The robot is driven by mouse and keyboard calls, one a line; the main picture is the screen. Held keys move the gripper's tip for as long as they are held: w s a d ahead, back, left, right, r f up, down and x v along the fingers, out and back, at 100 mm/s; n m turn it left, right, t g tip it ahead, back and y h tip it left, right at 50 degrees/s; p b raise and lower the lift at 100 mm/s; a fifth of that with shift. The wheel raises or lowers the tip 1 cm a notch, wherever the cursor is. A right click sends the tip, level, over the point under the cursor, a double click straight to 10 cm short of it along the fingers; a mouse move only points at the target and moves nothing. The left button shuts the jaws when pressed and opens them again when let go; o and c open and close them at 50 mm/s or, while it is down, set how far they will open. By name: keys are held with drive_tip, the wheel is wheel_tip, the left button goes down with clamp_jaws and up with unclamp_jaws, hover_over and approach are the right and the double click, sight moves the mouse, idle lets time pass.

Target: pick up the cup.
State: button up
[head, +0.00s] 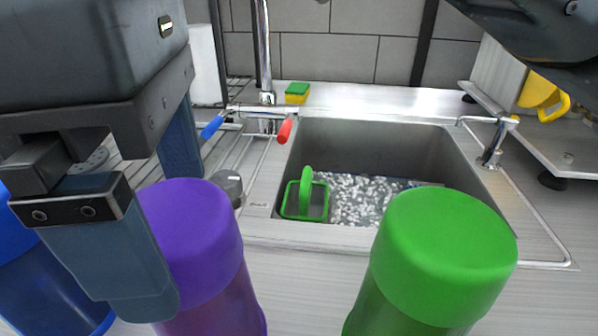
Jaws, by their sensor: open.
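A purple cup (195,235) with a rounded, closed-looking top stands upright left of centre. A green cup (440,255) of the same shape stands at the right front. A blue cup (50,290) shows at the left edge, partly hidden by my gripper. My gripper (160,232) is open at the left. Its near finger overlaps the purple cup's left edge, and its far finger goes down behind the purple cup's top. The purple cup appears between the fingers in the picture. Whether they touch it is unclear. The cups' lower parts are cut off.
A metal sink (375,150) with a green basket (305,200) lies behind the cups. A tap with blue and red handles (285,130) and a yellow-green sponge (297,92) stand behind it. Counter between purple and green cups is clear.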

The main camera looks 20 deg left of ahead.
sight(199, 290)
drive_tip(key=f, duration=0.4)
drive_tip(key=shift+s+d+f, duration=0.1)
drive_tip(key=shift+d+f, duration=0.1)
drive_tip(key=shift+f, duration=0.05)
drive_tip(key=c, duration=1)
